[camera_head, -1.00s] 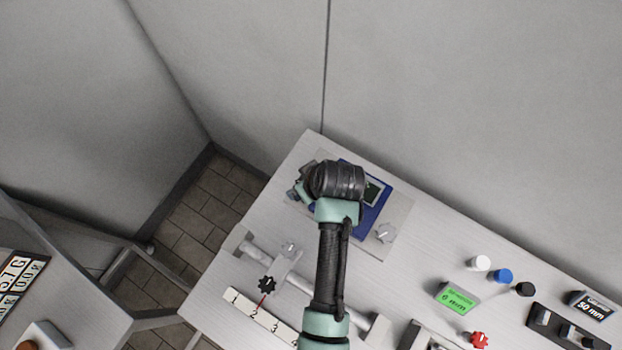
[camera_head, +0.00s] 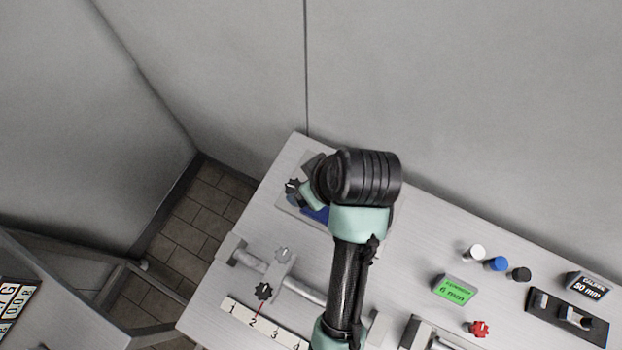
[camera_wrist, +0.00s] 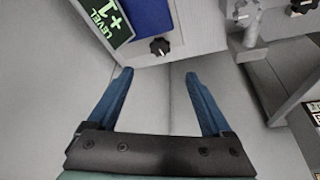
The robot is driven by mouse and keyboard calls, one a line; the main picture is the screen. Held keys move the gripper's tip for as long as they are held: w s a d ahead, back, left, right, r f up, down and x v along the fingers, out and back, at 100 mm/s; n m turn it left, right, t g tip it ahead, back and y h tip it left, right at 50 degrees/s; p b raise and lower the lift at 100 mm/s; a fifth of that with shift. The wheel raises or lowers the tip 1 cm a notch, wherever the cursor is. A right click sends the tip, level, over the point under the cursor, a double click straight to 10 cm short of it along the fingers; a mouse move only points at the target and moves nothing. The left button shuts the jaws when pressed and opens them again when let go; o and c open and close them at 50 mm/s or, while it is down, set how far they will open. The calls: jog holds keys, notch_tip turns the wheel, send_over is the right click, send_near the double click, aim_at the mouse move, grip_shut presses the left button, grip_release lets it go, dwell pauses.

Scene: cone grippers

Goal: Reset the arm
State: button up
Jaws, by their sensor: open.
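My arm (camera_head: 345,270) reaches up over the table in the head view, bent at a black joint above the blue device. My gripper (camera_wrist: 157,72) shows in the wrist view with two blue fingers spread apart and nothing between them. In the head view the fingers are hidden behind the arm. In the head view my arm covers most of this device.
A metal rail with a slider (camera_head: 280,270) and a numbered scale (camera_head: 262,322) lie at the table's left. White, blue and black cylinders (camera_head: 497,264), a green "6 mm" block (camera_head: 455,290), a red knob (camera_head: 480,328) and a "50 mm" block (camera_head: 587,287) stand at right. Walls rise behind.

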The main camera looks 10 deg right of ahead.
dwell(0.4)
jog(key=w+r+m+t+h, duration=0.1)
jog(key=w+r+t, duration=0.5)
jog(key=r, duration=0.5)
jog(key=w+r+m+t+h, duration=0.1)
jog(key=w+r+t, duration=0.2)
jog(key=w+r, duration=0.65)
notch_tip(320, 180, up, 20)
jog(key=s+a+r+m+t, duration=0.1)
jog(key=s+m+t, duration=0.1)
jog(key=t, duration=0.5)
jog(key=s+a+r+m+t, duration=0.1)
jog(key=s+r+t, duration=0.2)
jog(key=s+r, duration=0.2)
jog(key=s+a+r+m+t, duration=0.1)
jog(key=s+r+t, duration=0.3)
jog(key=r, duration=0.8)
jog(key=shift+s+a+r, duration=0.25)
jog(key=shift+s+r, duration=0.05)
jog(key=shift+s, duration=0.2)
